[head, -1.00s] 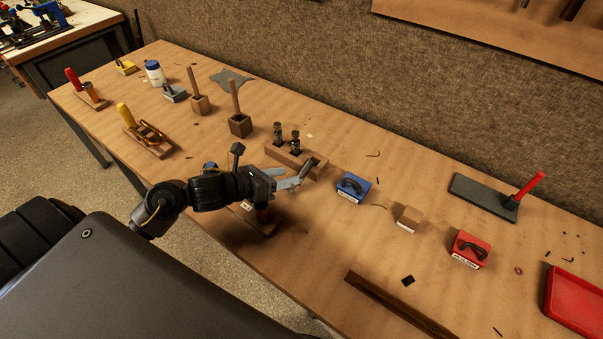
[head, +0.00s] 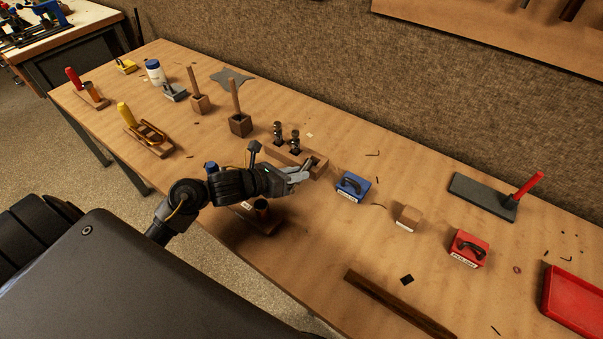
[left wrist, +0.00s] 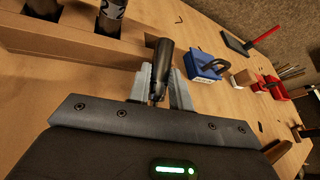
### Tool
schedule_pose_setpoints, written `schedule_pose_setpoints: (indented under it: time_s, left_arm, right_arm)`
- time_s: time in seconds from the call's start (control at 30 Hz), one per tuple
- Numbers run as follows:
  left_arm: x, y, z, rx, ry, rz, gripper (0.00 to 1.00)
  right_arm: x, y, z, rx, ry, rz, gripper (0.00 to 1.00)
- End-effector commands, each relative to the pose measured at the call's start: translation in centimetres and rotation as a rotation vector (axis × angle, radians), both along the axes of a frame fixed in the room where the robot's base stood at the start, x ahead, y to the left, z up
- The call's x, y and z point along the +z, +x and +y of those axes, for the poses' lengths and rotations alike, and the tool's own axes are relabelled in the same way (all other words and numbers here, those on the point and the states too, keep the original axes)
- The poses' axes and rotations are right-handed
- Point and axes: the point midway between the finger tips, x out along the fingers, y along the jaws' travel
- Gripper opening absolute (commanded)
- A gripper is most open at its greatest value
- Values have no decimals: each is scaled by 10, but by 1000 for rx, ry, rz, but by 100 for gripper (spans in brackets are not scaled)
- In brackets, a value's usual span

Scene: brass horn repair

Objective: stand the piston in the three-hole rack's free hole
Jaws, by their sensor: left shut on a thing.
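The wooden three-hole rack (head: 283,158) lies near the middle of the bench. Two dark pistons (head: 278,132) (head: 295,143) stand in its left and middle holes. My left gripper (head: 303,174) is at the rack's right end, shut on a third dark, shiny piston (left wrist: 162,62). In the left wrist view this piston sits between the pale fingers, over the right end of the rack (left wrist: 85,45), and looks tilted in the picture. My right gripper is not in view.
A blue block with a black handle (head: 352,187) stands just right of the rack. A wooden block (head: 408,219) and a red block (head: 468,248) are farther right. A wooden holder with a stick (head: 240,125) stands left.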

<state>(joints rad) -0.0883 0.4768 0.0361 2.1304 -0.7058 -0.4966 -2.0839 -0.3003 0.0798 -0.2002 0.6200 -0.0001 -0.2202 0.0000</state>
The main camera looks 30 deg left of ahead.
Motion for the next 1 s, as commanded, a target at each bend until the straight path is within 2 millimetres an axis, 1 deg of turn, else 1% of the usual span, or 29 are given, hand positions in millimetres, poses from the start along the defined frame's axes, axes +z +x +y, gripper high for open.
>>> schedule_pose_setpoints:
  time_s: [0.17,0.33,0.43,0.5,0.57,0.8,0.83,0.9,1.0]
  left_arm:
    - [1,0,0,0,1,0,0]
    - [8,0,0,-1,2,-2,0]
    - [20,0,0,-3,4,-5,0]
    - [33,0,1,-4,7,-7,0]
    - [44,-10,-2,-3,6,-5,0]
    - [97,-53,-12,-7,8,-5,0]
    - [102,-59,-14,-3,-2,5,0]
    - [109,-72,-16,0,-6,8,0]
    - [115,-85,-20,0,-8,10,0]
  right_arm:
    - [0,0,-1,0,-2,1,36]
    - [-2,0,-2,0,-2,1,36]
    - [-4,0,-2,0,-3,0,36]
    - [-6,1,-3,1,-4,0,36]
    - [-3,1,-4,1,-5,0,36]
    - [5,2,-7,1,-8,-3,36]
    - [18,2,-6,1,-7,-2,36]
    - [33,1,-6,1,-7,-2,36]
    - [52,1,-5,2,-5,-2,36]
